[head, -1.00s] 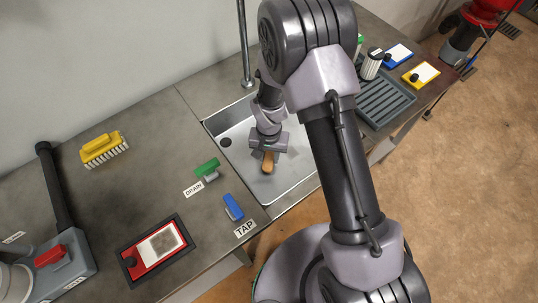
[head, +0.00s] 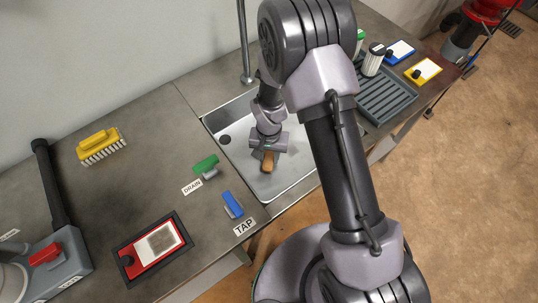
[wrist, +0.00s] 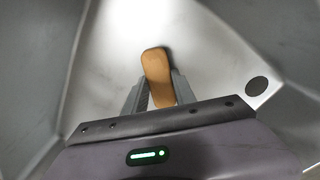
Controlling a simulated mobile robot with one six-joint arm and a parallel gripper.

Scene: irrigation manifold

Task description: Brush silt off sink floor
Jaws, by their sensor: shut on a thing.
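The metal sink (head: 240,160) is set into the bench, with a round dark drain hole (head: 225,140) in its floor. My gripper (head: 267,153) is down inside the sink, shut on a tan wooden handle (head: 267,163). In the wrist view the handle (wrist: 157,72) stands out between the two fingers, and the drain hole (wrist: 257,87) is to its right. Whatever is at the handle's lower end is hidden, and I cannot tell if it touches the floor. I see no clear silt on the visible pale sink floor (wrist: 205,55).
A green drain lever (head: 206,164) and blue tap lever (head: 231,203) stand left of the sink. A yellow brush (head: 100,145) lies further left, near a red-framed plate (head: 153,248). A ribbed grey tray (head: 383,101) is at the right. A thin pipe (head: 243,45) rises behind the sink.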

